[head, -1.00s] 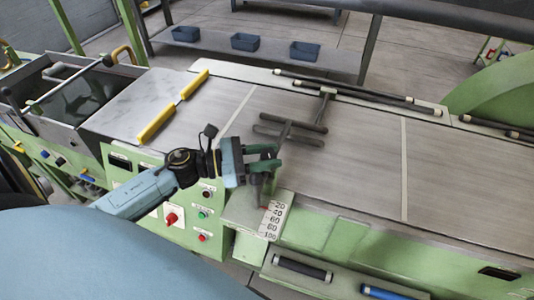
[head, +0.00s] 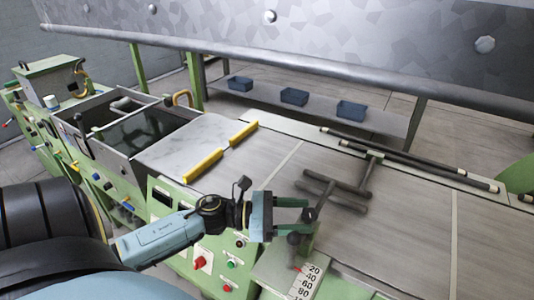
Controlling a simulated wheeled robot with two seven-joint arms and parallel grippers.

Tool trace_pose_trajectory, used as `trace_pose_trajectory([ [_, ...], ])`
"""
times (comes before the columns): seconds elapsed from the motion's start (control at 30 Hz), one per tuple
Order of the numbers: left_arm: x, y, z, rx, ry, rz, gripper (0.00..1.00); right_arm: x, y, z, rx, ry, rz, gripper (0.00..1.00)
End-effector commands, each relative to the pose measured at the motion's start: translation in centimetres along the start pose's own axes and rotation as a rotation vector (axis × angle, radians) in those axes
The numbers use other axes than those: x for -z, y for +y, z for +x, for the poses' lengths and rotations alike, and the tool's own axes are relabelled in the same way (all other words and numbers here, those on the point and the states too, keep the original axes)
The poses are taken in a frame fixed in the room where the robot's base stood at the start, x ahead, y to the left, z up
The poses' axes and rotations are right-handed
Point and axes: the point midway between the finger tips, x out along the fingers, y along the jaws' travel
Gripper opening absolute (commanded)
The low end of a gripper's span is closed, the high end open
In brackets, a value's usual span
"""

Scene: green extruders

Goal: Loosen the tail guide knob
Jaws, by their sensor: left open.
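My left gripper (head: 305,216) is open, with its two green fingers pointing right. A small dark knob (head: 310,214) shows at the fingertips, roughly level with the gap between them. I cannot tell whether the fingers touch it. Just below is a dark upright handle (head: 293,250) on a green bracket, partly behind the lower finger. The dark guide bars (head: 333,188) lie just right of the gripper, over the grey table (head: 400,215). A white number scale (head: 308,282) lies below the bracket. My right gripper is not in view.
A green control panel (head: 215,250) with coloured buttons stands below my left forearm. Two yellow bars (head: 203,166) lie on the pale plate to the left. Long dark rods (head: 405,160) run along the table's back edge. Blue bins (head: 294,96) sit on a shelf behind.

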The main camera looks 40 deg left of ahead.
Motion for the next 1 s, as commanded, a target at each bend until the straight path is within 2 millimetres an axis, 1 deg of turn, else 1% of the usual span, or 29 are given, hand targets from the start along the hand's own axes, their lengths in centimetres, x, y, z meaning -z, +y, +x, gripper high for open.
trace_pose_trajectory([
  [0.03, 0.4, -0.1, -1.2, -0.001, 0.004, -0.002, 0.56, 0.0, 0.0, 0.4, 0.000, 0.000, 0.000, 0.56],
  [0.1, 0.4, -0.1, -2.8, -0.001, 0.005, -0.001, 0.56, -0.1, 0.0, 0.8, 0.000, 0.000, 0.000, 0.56],
  [0.3, 0.3, 0.0, -7.2, -0.002, 0.004, -0.003, 0.56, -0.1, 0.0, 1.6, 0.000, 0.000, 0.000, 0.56],
  [0.4, 0.2, -0.1, -8.9, -0.001, 0.002, -0.001, 0.56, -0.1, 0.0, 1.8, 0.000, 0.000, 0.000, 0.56],
  [0.5, 0.1, 0.0, -10.1, -0.001, 0.001, -0.001, 0.56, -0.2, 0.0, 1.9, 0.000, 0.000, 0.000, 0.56],
  [0.6, 0.1, 0.0, -10.8, 0.000, 0.001, -0.001, 0.56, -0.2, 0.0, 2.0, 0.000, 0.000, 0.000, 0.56],
  [0.7, 0.0, 0.0, -11.1, 0.000, 0.000, 0.000, 0.56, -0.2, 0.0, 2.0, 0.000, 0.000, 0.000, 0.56],
  [0.93, 0.0, 0.0, -11.1, 0.000, 0.000, 0.000, 0.56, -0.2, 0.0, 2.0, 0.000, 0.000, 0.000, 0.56],
  [1.0, 0.3, 0.2, -11.1, -0.011, -0.001, -0.018, 0.56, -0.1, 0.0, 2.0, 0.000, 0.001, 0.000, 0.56],
])
